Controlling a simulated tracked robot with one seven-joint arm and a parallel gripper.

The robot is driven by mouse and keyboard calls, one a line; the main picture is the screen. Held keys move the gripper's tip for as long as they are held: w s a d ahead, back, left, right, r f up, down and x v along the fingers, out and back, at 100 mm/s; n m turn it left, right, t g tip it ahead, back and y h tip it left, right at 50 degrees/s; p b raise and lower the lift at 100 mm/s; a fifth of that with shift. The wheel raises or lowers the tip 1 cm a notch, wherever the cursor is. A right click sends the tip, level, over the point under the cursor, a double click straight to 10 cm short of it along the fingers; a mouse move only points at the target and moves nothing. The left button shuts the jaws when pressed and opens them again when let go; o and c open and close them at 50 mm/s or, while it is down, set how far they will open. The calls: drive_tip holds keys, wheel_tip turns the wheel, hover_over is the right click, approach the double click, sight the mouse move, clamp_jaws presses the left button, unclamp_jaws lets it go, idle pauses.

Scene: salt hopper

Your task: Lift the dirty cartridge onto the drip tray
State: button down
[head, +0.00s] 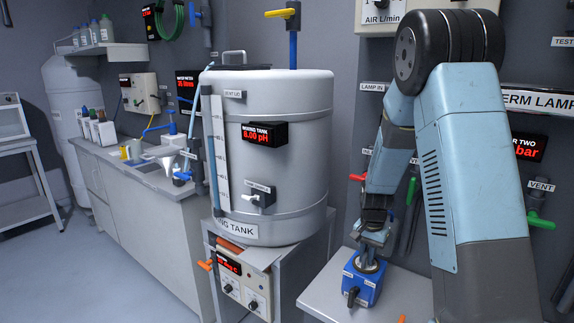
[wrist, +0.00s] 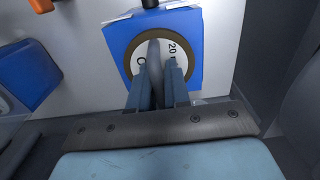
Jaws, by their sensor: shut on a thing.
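My gripper (head: 371,240) is low over a blue housing (head: 362,284) on a grey bench. In the wrist view, its two fingers (wrist: 157,88) are shut on a narrow grey upright piece (wrist: 153,58). This piece stands over a white disc (wrist: 170,62) with black print, inside a dark round rim on the blue housing (wrist: 118,38). I cannot tell whether the grey piece or the disc belongs to the dirty cartridge. The fingers hide part of the disc. I cannot make out the drip tray for certain.
A second blue object (wrist: 26,75) lies left of the housing in the wrist view. A black lever (head: 352,296) is on the housing's front. The large mixing tank (head: 270,190) stands to the left. An orange handle (head: 402,318) shows near the bottom edge.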

drive_tip(key=shift+r, duration=0.2)
drive_tip(key=shift+r, duration=5.55)
